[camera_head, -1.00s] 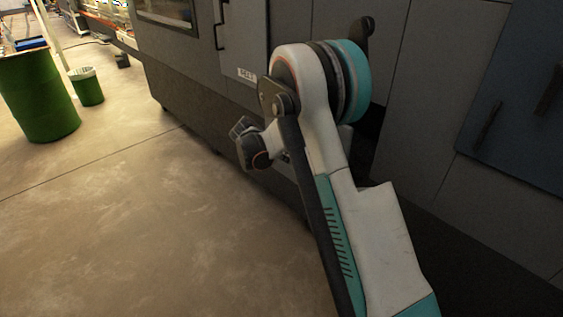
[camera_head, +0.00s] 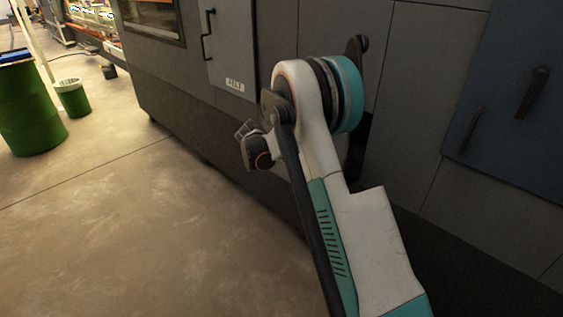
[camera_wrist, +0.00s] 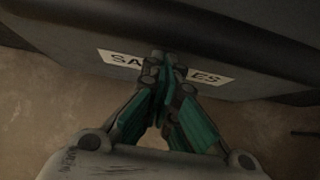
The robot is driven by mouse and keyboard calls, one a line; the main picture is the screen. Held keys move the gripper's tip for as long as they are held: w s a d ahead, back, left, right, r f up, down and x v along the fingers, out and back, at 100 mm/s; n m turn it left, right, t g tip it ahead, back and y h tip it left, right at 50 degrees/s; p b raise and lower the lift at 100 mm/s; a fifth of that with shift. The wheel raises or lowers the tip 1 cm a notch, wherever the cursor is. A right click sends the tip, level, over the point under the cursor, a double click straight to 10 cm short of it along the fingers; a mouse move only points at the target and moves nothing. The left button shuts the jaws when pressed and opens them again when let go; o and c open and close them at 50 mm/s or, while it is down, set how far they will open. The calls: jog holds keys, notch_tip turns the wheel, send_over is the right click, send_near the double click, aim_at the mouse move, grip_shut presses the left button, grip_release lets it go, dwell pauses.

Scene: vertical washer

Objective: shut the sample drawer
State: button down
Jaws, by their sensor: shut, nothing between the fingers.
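In the wrist view the sample drawer (camera_wrist: 235,60) is a dark grey front across the top, tilted in the picture. It bears a white label (camera_wrist: 120,59) on which "SA" and "ES" can be read. My gripper (camera_wrist: 163,66) is shut and empty, its teal fingers together in front of the middle of the label. I cannot tell whether the fingertips touch the drawer front. In the head view my arm hides the drawer, and my gripper's fingers cannot be made out there.
A large grey machine (camera_head: 170,72) stands behind my arm, with a handled, labelled panel (camera_head: 228,50). A blue panel (camera_head: 510,110) is at the right. A green barrel (camera_head: 32,110) and green bin (camera_head: 73,98) stand at the left. The floor (camera_head: 140,235) at front left is clear.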

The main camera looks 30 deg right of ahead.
jog(key=w+d, duration=0.2)
jog(key=d, duration=0.5)
jog(key=w+d+p, duration=0.1)
jog(key=w+d, duration=0.2)
jog(key=d, duration=0.5)
jog(key=shift+w+d, duration=0.25)
jog(key=shift+w, duration=0.1)
jog(key=shift+r, duration=0.1)
jog(key=s+a+r+p, duration=0.3)
jog(key=a+r, duration=0.4)
jog(key=a, duration=0.3)
jog(key=shift+s+a+p, duration=0.35)
jog(key=shift+s+p, duration=0.05)
jog(key=shift+p, duration=0.05)
